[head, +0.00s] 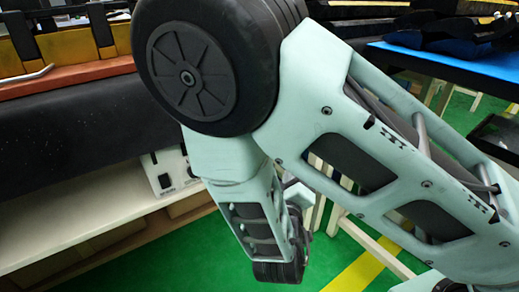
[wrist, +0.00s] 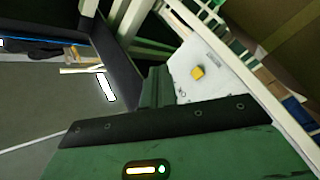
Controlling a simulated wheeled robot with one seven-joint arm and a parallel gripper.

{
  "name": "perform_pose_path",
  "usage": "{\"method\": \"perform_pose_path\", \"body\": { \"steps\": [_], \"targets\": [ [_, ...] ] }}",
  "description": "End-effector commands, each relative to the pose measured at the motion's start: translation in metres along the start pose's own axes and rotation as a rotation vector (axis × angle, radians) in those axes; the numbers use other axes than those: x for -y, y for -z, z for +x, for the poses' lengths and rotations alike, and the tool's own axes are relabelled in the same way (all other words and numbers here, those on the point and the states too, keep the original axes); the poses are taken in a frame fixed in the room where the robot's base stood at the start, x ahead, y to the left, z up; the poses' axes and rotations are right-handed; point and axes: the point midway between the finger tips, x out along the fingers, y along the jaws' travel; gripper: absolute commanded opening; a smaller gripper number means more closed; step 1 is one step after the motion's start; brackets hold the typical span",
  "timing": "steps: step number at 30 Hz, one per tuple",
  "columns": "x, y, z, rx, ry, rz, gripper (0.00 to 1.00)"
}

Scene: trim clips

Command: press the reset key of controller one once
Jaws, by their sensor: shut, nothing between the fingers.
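A white controller box (head: 170,172) sits on the pale shelf at left in the head view, partly hidden by my arm. Dark parts show on its front, with small print I cannot read. In the wrist view a white panel (wrist: 212,70) carries one raised yellow key (wrist: 198,72). Its faint marks are unreadable, so I cannot tell which controller or key it is. My gripper (wrist: 156,82) is shut and empty, its dark fingers just left of the panel. The fingertips appear apart from the yellow key.
The pale shelf (head: 90,222) runs along the left under a black padded edge (head: 80,130). An orange and yellow rack (head: 75,65) stands above it. A blue-topped table (head: 460,68) is at upper right. Green floor with a yellow stripe (head: 360,270) lies below.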

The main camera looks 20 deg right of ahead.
Motion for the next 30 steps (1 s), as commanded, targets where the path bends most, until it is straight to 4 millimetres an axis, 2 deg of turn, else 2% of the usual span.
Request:
{"method": "perform_pose_path", "body": {
  "steps": [14,30],
  "targets": [
    [0.002,0.002,0.003,-0.004,-0.007,-0.003,0.0],
    [0.034,0.037,0.05,-0.004,-0.007,-0.002,0.0]
  ]
}}
